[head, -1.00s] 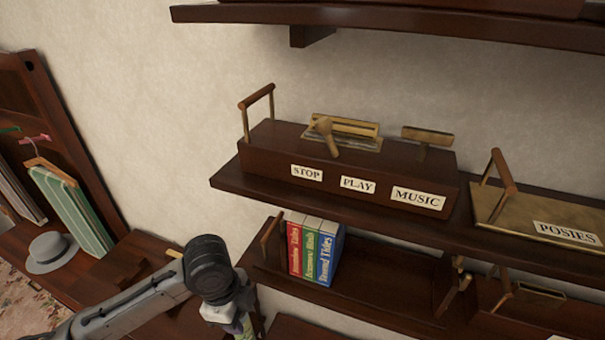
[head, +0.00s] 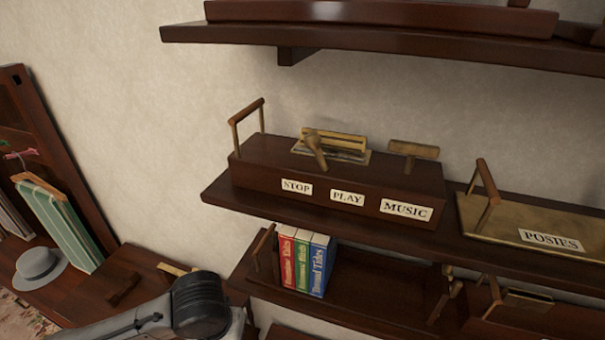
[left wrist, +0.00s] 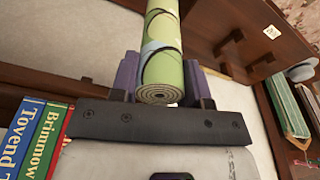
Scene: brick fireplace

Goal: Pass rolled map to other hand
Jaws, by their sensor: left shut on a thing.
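The rolled map (left wrist: 163,60) is a green and pale blue roll with dark ties, seen end-on in the left wrist view. My left gripper (left wrist: 160,82) is shut on it, with a purple finger on each side of the roll. In the head view my left arm comes in at the bottom, but its fingers and the map are out of the picture. My right gripper is in neither view.
A shelf holds a dark box labelled STOP, PLAY and MUSIC (head: 335,190) and a tray labelled POSIES (head: 535,225). Below stand red, green and blue books (head: 308,262), close beside my left arm. A grey hat (head: 40,268) and green striped board (head: 65,225) are at left.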

